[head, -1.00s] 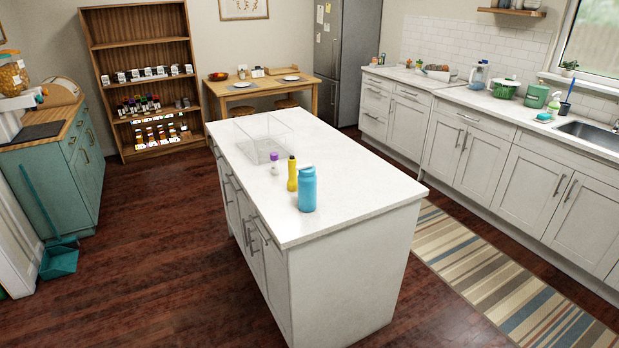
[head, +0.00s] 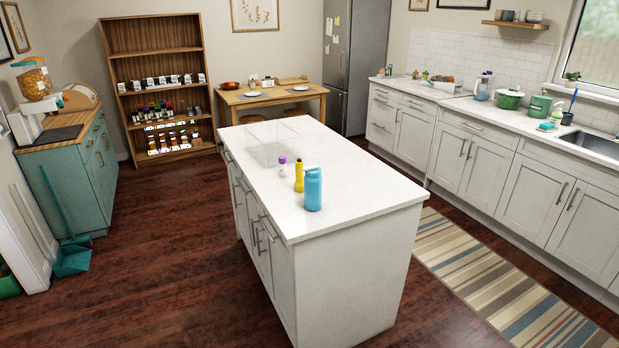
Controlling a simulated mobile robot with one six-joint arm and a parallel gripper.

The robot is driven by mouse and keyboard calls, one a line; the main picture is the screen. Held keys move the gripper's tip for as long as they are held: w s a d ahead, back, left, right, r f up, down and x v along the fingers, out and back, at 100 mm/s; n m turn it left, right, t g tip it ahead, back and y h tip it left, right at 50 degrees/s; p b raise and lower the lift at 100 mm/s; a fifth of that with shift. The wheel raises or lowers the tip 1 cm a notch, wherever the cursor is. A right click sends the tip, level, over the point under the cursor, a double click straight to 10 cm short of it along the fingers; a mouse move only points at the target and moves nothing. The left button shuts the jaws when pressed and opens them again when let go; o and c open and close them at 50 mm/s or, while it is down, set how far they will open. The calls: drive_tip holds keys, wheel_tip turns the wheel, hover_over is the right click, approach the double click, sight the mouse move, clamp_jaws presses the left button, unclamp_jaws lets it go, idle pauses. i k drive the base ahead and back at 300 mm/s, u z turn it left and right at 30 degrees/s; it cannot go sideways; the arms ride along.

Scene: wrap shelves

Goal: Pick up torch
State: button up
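A slim yellow upright object (head: 299,177) stands on the white island (head: 367,179); it looks like the torch, but it is small and I cannot be sure. A blue bottle (head: 312,190) stands just in front of it, to its right. A small purple-capped white bottle (head: 282,166) stands to its left and slightly behind. A clear open box (head: 271,142) sits behind them on the island. My gripper is not in view.
The island's right half is clear. Dark wooden floor (head: 165,270) is open to the left of the island. A striped rug (head: 490,280) lies between the island and the right counter (head: 465,104). A teal dustpan (head: 73,258) stands by the left cabinet (head: 85,175).

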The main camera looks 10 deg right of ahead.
sight(299, 184)
drive_tip(key=u, duration=0.1)
drive_tip(key=i, duration=0.95)
drive_tip(key=z, duration=0.9)
drive_tip(key=k, duration=0.2)
drive_tip(key=u, duration=3.1)
